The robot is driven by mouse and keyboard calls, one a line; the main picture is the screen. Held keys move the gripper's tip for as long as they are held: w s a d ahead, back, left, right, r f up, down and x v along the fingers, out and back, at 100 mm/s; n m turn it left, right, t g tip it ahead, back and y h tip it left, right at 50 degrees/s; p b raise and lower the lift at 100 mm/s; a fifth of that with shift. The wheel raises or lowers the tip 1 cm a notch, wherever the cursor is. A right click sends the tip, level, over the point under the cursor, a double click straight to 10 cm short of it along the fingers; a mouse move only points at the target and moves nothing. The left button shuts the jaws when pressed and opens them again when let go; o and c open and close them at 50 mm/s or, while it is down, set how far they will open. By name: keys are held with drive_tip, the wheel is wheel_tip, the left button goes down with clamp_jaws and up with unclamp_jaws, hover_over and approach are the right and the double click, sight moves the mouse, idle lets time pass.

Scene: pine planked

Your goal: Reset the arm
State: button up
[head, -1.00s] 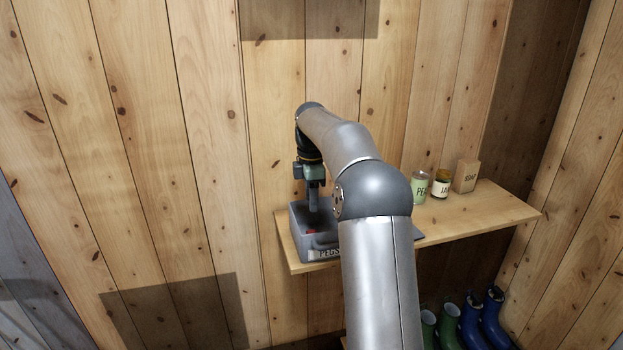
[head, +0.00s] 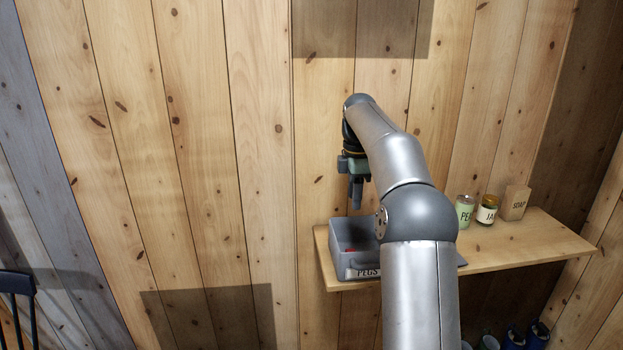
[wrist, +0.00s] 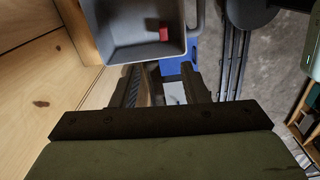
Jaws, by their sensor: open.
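My gripper (head: 356,204) hangs fingers down, just above and behind the rim of a grey bin in the head view. The wrist view shows its two dark fingers (wrist: 160,78) spread apart with nothing between them. The grey bin (head: 362,272), labelled PEGS, stands at the left end of a wooden shelf. My arm hides its right part. A small red piece (wrist: 163,34) lies inside the bin, and the bin's wall (wrist: 150,53) lies just beyond the fingers in the wrist view.
The wooden shelf (head: 530,250) also carries a green jar (head: 465,213), a yellowish jar (head: 487,212) and a brown SOAP box (head: 514,204) to the right. Blue boots (head: 526,336) stand below. A dark chair (head: 18,285) is at the far left. Plank walls stand behind the shelf.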

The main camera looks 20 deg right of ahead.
drive_tip(key=shift+a, duration=0.1)
drive_tip(key=s+a+f+m, duration=0.1)
drive_tip(key=s+a+m, duration=0.5)
drive_tip(key=s+a, duration=0.6)
drive_tip(key=s+a+f+m, duration=0.3)
drive_tip(key=s+f, duration=0.3)
drive_tip(key=s, duration=0.6)
drive_tip(key=s+a+f+m, duration=0.3)
drive_tip(key=s+f+m, duration=0.3)
drive_tip(key=s, duration=0.6)
drive_tip(key=shift+s+f+t, duration=0.4)
drive_tip(key=shift+f, duration=0.1)
